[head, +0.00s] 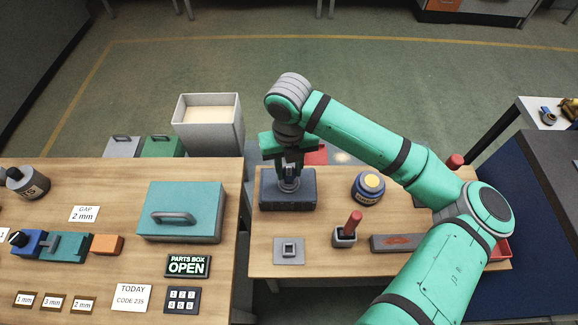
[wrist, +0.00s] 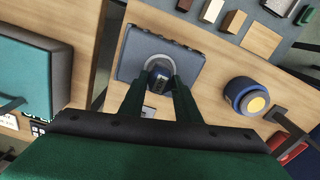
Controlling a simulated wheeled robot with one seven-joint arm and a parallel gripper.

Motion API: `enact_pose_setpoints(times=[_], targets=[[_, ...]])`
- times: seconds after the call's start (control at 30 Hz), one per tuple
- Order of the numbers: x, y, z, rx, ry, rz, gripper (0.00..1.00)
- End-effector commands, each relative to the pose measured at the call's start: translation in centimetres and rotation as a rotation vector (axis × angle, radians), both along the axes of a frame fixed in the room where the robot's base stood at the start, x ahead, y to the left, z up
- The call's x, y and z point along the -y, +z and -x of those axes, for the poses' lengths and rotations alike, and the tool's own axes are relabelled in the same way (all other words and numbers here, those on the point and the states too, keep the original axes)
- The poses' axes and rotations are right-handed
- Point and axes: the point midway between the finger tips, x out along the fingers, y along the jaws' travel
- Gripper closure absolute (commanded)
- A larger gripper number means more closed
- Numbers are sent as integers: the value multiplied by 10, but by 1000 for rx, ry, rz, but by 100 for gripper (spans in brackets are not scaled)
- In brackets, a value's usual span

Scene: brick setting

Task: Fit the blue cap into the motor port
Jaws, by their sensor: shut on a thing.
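The motor (head: 287,201) is a dark blue-grey block at the back left of the right-hand table. It also shows in the wrist view (wrist: 132,62), with a pale grey ring, the port (wrist: 152,47), on its top. My gripper (head: 289,178) points down over the motor. In the wrist view my gripper (wrist: 159,82) is shut on the blue cap (wrist: 158,71), a small dark blue cylinder. The cap overlaps the ring in that view; I cannot tell whether it is inside the port or just above it. In the head view the fingers mostly hide the cap.
A blue round pot with a yellow top (head: 369,187) stands right of the motor. A red-handled tool in a grey holder (head: 345,236), a square grey piece (head: 289,250) and a grey bar (head: 398,242) are nearer. A teal parts box (head: 182,205) sits on the left table, across a gap.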

Motion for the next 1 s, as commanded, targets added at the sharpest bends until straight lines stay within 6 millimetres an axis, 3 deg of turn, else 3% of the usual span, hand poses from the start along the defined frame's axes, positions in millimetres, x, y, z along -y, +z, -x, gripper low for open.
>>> enact_pose_setpoints(times=[0.57,0.6,0.7,0.9,0.97,1.0], targets=[[0,-15,0,-1,0,0,93],[0,-16,0,0,0,0,68],[0,-15,0,0,0,0,49],[0,-15,0,0,0,0,49],[0,-15,0,0,0,0,34],[0,-15,0,0,0,0,33]])
